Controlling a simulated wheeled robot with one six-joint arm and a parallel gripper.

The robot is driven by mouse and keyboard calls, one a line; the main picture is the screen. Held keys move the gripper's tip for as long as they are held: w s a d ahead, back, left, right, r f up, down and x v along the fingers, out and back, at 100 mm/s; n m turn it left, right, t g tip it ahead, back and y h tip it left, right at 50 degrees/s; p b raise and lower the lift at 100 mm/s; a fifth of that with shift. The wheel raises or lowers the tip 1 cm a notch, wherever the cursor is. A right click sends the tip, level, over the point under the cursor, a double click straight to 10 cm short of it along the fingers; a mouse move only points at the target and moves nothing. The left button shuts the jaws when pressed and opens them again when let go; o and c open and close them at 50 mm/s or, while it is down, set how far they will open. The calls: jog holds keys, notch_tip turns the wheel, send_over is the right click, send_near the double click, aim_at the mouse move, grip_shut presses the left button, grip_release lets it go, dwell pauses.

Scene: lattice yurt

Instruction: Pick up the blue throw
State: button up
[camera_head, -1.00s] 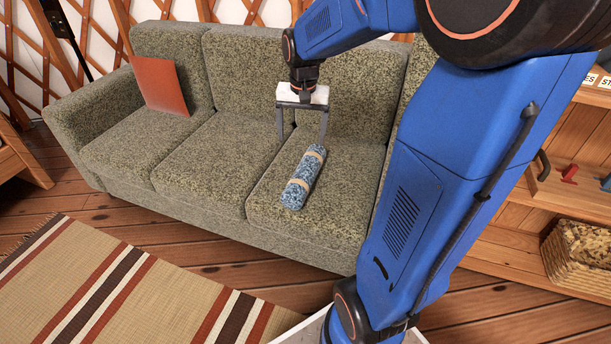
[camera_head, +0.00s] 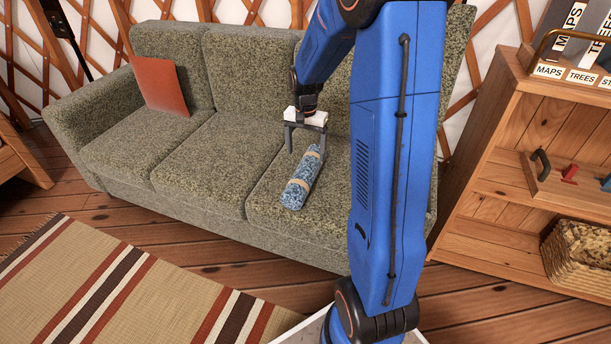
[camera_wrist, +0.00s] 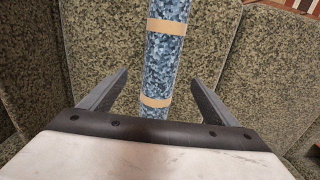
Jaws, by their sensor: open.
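The blue throw (camera_head: 302,179) is a rolled, mottled blue bundle with two tan bands. It lies on the right seat cushion of the green sofa (camera_head: 215,190). My gripper (camera_head: 306,152) is open and empty above the throw's far end, pointing down. In the wrist view the throw (camera_wrist: 166,60) runs up the picture between the two spread fingers of my gripper (camera_wrist: 160,88). Its near end is hidden behind the gripper body. I cannot tell exactly how high the fingertips are above the cushion.
An orange cushion (camera_head: 160,86) leans at the sofa's left end. A wooden shelf (camera_head: 490,180) with a wicker basket (camera_head: 578,256) stands at the right. A striped rug (camera_head: 110,285) lies on the floor in front. The left and middle seats are clear.

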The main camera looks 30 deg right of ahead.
aim_at(305, 167)
notch_tip(305, 167, down, 10)
jog(key=shift+w+f, duration=0.15)
dwell(0.5)
jog(key=c, duration=1.5)
jog(key=shift+c, duration=0.2)
